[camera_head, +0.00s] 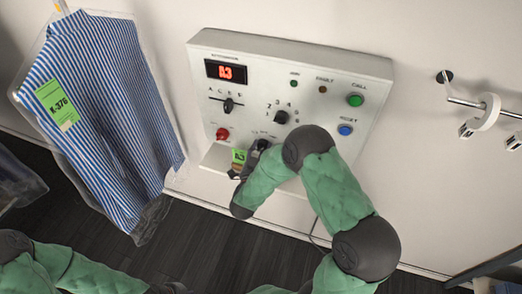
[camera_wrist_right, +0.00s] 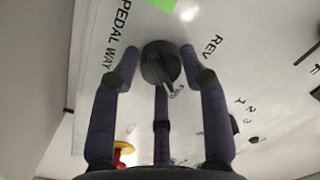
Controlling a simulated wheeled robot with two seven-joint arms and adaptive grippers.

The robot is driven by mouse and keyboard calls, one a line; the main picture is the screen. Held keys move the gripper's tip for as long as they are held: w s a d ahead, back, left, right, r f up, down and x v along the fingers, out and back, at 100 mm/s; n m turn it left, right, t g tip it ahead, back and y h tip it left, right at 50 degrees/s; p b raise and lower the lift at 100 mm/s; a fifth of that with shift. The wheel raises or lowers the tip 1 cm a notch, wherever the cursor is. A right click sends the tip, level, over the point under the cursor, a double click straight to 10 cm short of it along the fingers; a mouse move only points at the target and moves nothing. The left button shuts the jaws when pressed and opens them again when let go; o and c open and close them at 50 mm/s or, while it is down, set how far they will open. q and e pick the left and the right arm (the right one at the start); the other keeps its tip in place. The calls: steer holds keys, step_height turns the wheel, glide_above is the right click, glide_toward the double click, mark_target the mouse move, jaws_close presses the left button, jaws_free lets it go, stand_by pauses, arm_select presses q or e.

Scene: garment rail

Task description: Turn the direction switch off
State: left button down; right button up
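The direction switch is a round black knob (camera_wrist_right: 160,62) on the white control panel (camera_head: 330,62). In the right wrist view it lies between the lettering "REV" and "PEDAL WAY", with a small pointer at its lower right. My right gripper (camera_wrist_right: 161,70) has its fingers spread on either side of the knob, with a gap visible on each side. In the head view, the right gripper (camera_head: 250,160) is at the panel's lower edge and largely hides the knob. Only a dark end of my left arm (camera_head: 170,288) shows at the bottom edge; its fingers cannot be made out.
A selector (camera_head: 281,117), slider (camera_head: 228,105), red knob (camera_head: 222,134), green button (camera_head: 355,100) and blue button (camera_head: 345,129) are on the panel. A bagged striped shirt (camera_head: 100,110) hangs at left. A green tag (camera_head: 239,156) is beside the right gripper.

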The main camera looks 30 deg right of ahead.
steer(key=c, duration=0.5)
steer(key=shift+n+g+p, duration=0.3)
steer(key=shift+n+p, duration=0.85)
steer(key=shift+n, duration=2.55)
steer(key=shift+s, duration=0.1)
steer(key=o, duration=1.2)
